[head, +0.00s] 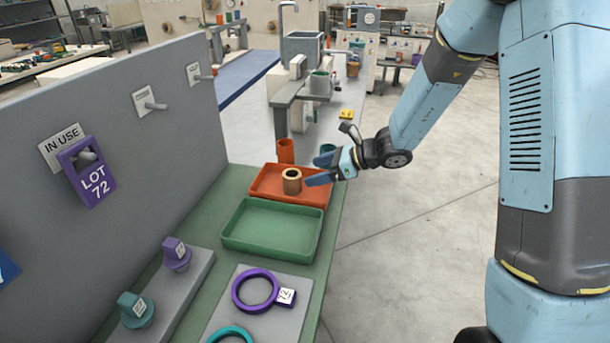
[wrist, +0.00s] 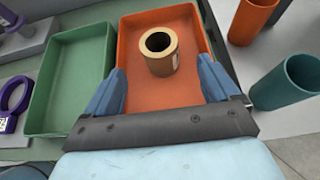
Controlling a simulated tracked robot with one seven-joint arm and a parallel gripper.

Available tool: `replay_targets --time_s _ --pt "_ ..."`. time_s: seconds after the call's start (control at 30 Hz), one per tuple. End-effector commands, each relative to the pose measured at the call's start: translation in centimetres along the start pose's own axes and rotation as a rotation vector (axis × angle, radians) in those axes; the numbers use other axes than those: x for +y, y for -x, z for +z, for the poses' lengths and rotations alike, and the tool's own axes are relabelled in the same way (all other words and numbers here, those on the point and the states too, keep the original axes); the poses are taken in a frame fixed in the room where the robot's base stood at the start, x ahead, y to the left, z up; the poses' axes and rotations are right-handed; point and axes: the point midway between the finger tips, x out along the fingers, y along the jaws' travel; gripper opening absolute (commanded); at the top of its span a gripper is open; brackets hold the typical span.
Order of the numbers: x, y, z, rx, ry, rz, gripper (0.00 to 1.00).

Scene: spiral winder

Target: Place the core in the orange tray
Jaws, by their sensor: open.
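The core (head: 291,181) is a short tan hollow cylinder standing upright inside the orange tray (head: 262,188). In the wrist view the core (wrist: 160,56) stands on the tray's floor, clear of the side walls, with a label on its side. My gripper (head: 312,171) is open, with blue fingers, just to the right of the core in the head view. In the wrist view my gripper (wrist: 160,84) has its fingertips spread apart on the near side of the core, with nothing between them and no contact visible.
An empty green tray (head: 272,230) sits beside the orange one. An orange cup (head: 285,150) and a teal cup (wrist: 287,81) stand near the orange tray. A grey panel (head: 110,150) rises along the left. Purple and teal rings lie at the front.

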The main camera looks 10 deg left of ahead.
Motion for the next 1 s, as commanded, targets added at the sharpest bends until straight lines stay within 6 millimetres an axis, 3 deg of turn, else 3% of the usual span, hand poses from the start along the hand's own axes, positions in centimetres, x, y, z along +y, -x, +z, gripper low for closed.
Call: replay_targets --time_s 0.17,0.4,0.57,1.0 --pt "0.0 1.5 0.0 -0.001 0.001 0.0 0.89" --pt "0.0 1.8 0.0 0.0 0.002 0.001 0.89" --pt "0.7 3.1 1.0 0.018 0.076 0.013 0.89" --pt "6.9 13.7 5.5 0.225 0.658 0.122 0.89"
